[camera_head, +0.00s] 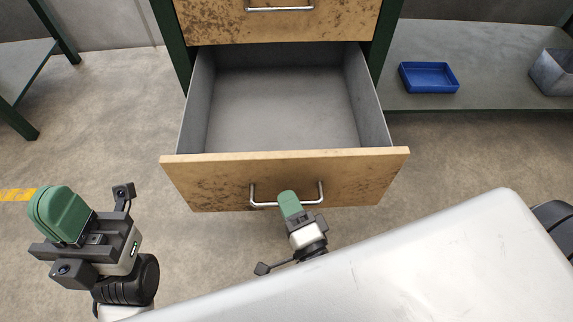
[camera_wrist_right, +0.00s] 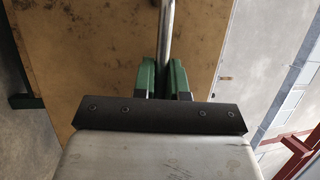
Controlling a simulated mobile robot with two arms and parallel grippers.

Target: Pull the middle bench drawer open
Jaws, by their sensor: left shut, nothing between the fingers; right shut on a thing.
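The bench drawer (camera_head: 285,180) has a worn, stained wooden front and stands well out from the bench. Its grey metal inside (camera_head: 280,110) is empty. A silver bar handle (camera_head: 262,203) is fixed to its front, and it also shows in the right wrist view (camera_wrist_right: 166,35). My right gripper (camera_head: 287,198) is shut on this handle near its middle; in the wrist view its green fingers (camera_wrist_right: 163,75) lie on both sides of the bar. My left gripper (camera_head: 58,212) is shut and empty, off to the left, away from the drawer.
Another closed drawer (camera_head: 285,25) with a silver handle sits above the open one. A lower shelf (camera_head: 420,45) at the right holds a blue tray (camera_head: 429,78) and a grey bin (camera_head: 553,72). A green-legged table (camera_head: 22,60) stands at the left. Bare floor lies between it and the drawer.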

